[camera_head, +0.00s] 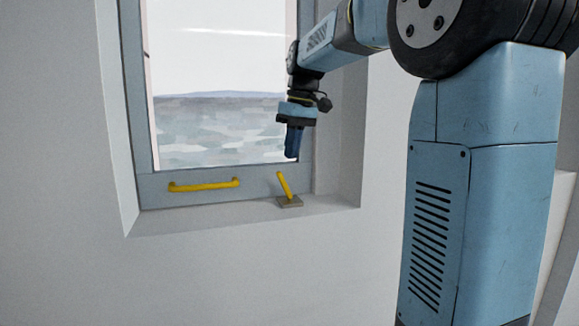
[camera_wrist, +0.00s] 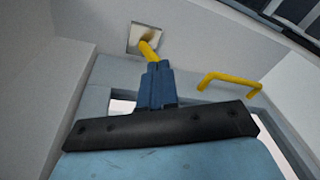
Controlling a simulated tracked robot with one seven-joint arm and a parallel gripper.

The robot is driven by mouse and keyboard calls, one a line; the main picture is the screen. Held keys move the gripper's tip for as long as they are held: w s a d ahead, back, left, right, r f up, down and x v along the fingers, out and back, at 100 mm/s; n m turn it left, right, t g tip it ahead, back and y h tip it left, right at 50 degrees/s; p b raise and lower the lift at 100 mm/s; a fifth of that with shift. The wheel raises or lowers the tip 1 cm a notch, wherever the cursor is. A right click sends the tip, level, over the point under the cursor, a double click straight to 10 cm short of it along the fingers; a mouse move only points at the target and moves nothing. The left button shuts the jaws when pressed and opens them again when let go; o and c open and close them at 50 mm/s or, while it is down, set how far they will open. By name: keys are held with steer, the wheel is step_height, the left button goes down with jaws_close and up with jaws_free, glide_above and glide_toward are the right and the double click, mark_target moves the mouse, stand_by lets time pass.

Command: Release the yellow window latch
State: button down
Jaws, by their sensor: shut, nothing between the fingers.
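The yellow window latch (camera_head: 284,187) is a short lever on a small grey base plate (camera_head: 290,202) at the lower right of the window frame. In the head view it stands up, tilted to the left. It also shows in the wrist view (camera_wrist: 149,49), just beyond my fingertips. My gripper (camera_head: 292,156) points down above the latch, with a gap between them in the head view. In the wrist view the shut blue fingers (camera_wrist: 157,68) overlap the lever's near end. I cannot tell there whether they touch.
A yellow handle bar (camera_head: 204,185) is fixed to the window's bottom rail, left of the latch. It also shows in the wrist view (camera_wrist: 229,80). The grey window frame (camera_head: 160,186) sits in a white wall recess with a sill (camera_head: 240,212). The sill is otherwise clear.

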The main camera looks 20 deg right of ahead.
mark_target(291, 164)
steer(key=d+r+m+t+y, duration=0.3)
steer(key=d+m, duration=0.1)
steer(key=m, duration=0.1)
steer(key=x, duration=0.9)
steer(key=shift+d+f, duration=0.15)
steer(key=shift+f, duration=0.25)
